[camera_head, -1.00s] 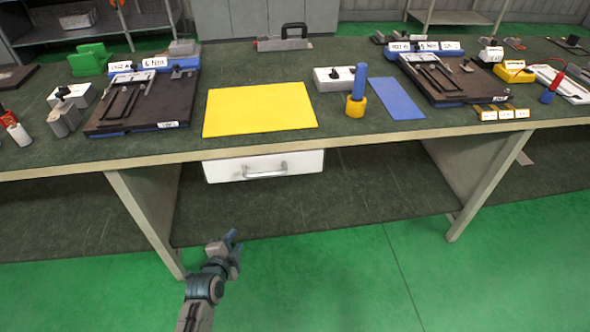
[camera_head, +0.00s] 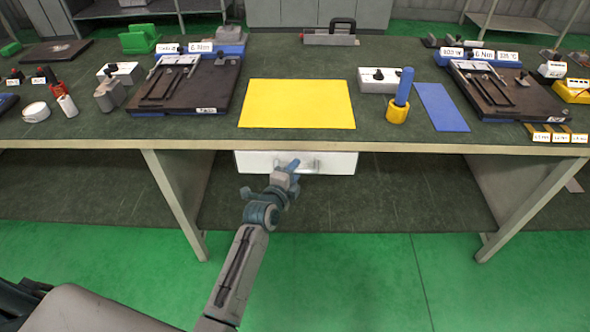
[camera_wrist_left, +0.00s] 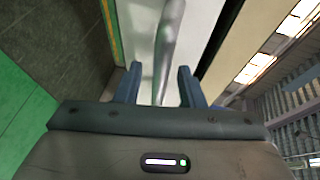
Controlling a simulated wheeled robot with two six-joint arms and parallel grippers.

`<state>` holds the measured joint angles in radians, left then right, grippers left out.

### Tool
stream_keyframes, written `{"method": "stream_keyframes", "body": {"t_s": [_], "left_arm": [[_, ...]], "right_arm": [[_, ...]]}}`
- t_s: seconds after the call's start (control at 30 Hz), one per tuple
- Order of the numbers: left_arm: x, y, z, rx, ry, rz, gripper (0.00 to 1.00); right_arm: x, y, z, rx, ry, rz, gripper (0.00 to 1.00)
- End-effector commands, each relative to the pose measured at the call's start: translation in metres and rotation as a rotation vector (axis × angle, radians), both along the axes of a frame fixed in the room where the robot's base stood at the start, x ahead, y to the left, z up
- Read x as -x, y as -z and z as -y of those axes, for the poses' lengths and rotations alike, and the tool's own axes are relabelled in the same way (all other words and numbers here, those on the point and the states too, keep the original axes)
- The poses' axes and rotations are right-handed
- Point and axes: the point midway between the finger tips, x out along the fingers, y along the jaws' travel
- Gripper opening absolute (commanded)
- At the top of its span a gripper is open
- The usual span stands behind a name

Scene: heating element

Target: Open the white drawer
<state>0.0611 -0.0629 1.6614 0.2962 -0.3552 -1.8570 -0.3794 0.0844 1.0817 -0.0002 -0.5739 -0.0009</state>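The white drawer (camera_head: 340,163) sits under the front edge of the workbench and looks shut. Its grey bar handle is partly hidden behind my left gripper (camera_head: 287,171) in the head view. In the left wrist view, the handle (camera_wrist_left: 169,45) runs up the picture and reaches down between the two spread fingers of the left gripper (camera_wrist_left: 159,76). The fingers are open on either side of it, with visible gaps. The white drawer front (camera_wrist_left: 140,35) lies behind the handle. My right gripper is not in view.
The workbench (camera_head: 215,127) overhangs the drawer. On it lie a yellow mat (camera_head: 296,103), a blue mat (camera_head: 441,106), a yellow-based blue cylinder (camera_head: 401,95) and two dark fixture boards. Below the drawer is open room above a dark lower shelf (camera_head: 330,205).

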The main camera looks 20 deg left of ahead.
Motion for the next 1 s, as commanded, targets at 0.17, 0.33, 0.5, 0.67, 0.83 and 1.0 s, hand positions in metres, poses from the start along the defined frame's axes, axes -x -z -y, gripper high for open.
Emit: {"method": "stream_keyframes", "body": {"t_s": [0.17,0.33,0.5,0.67,0.83,1.0], "left_arm": [[-0.0076,0.0013,0.0011,0.001,0.000,0.000,0.36],[-0.0077,0.0015,0.0010,0.001,0.000,0.000,0.36],[-0.0076,0.0015,0.0010,0.001,0.000,0.000,0.12],[-0.0075,0.0016,0.0010,0.001,0.000,0.000,0.00],[-0.0074,0.0021,0.0009,0.001,0.000,-0.001,0.00],[-0.0071,0.0037,0.0010,0.001,0.000,-0.002,0.00]], "right_arm": [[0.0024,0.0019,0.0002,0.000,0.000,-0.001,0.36],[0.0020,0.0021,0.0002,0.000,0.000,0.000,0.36],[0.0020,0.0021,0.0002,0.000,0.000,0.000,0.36],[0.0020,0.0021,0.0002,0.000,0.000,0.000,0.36],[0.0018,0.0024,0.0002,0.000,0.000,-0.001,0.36],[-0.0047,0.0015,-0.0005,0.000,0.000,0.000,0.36]]}}
